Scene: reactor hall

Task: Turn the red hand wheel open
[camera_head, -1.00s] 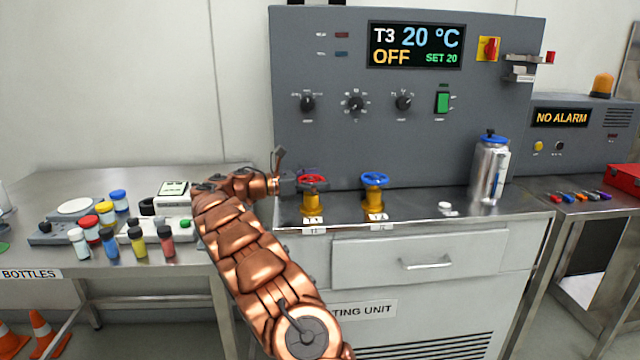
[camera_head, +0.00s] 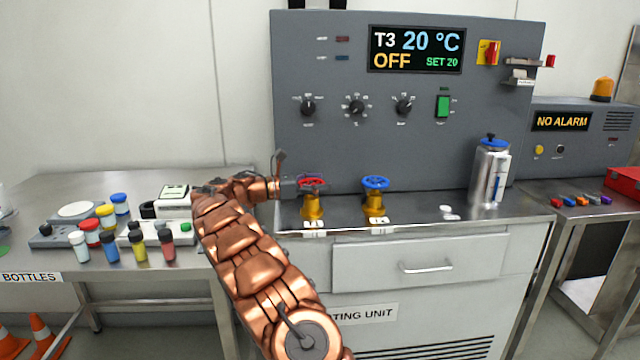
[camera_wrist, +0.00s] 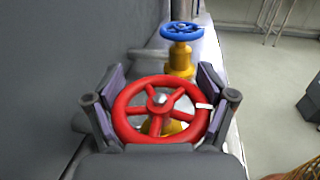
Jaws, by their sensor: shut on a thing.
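The red hand wheel (camera_head: 312,184) sits on a yellow valve body (camera_head: 312,207) at the left of the steel ledge. It also shows large in the wrist view (camera_wrist: 160,108), with a white mark on its right rim. My gripper (camera_head: 297,185) reaches it from the left. In the wrist view my gripper (camera_wrist: 161,106) has one finger on each side of the wheel, shut on its rim. The near side of the valve body is partly hidden under the wheel in the wrist view.
A blue hand wheel (camera_head: 375,183) on a second yellow valve stands just right. A steel flask (camera_head: 489,172) stands further right. The grey panel (camera_head: 350,140) rises close behind. Several small bottles (camera_head: 120,232) stand on the left table. The display (camera_head: 416,49) reads 20 °C and OFF.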

